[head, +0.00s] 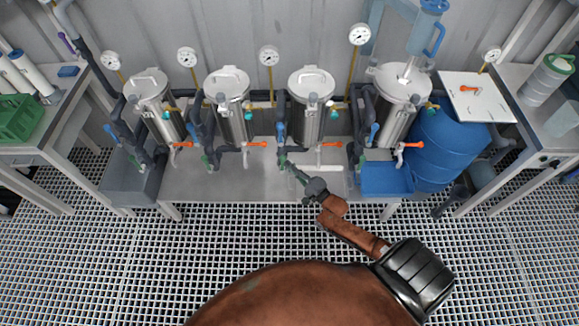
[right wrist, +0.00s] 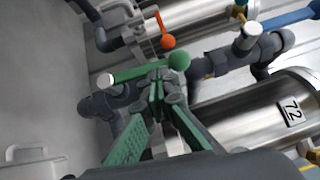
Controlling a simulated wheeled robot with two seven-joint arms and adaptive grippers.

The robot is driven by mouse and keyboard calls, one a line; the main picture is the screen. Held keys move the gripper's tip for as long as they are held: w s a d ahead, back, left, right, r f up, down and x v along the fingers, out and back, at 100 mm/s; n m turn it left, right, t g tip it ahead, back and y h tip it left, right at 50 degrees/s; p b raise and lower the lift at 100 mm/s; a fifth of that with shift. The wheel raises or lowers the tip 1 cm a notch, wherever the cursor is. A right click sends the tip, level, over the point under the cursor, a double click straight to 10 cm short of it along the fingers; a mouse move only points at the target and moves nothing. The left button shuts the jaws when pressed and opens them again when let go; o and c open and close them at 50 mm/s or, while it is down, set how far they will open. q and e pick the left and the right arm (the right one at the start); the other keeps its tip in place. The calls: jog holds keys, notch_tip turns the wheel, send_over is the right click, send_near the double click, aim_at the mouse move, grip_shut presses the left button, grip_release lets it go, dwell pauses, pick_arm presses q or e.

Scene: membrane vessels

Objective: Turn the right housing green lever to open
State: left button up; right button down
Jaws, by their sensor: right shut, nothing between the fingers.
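Several steel housings stand in a row at the back of the bench. My right gripper (head: 288,170) is shut and empty at the low pipework in front of the third housing from the left (head: 304,98). In the right wrist view, its green fingers (right wrist: 158,84) come together beside a green lever (right wrist: 140,72) with a round green knob (right wrist: 179,62). The fingertips overlap the lever; I cannot tell whether they touch it. A steel housing marked 72 (right wrist: 285,108) lies to the right. The fourth housing (head: 396,108) stands farther right. My left gripper is not in view.
Orange levers show along the row, one (head: 330,144) just right of my gripper and in the wrist view (right wrist: 165,32). A blue bin (head: 386,182) and blue barrel (head: 437,148) stand to the right. The bench front (head: 235,184) is bare.

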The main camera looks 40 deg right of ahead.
jog(key=shift+d, duration=0.1)
dwell(0.3)
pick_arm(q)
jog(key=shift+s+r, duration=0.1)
pick_arm(e)
jog(key=s+d, duration=0.4)
jog(key=s, duration=0.8)
jog(key=shift+d+f, duration=0.3)
jog(key=shift+s, duration=0.1)
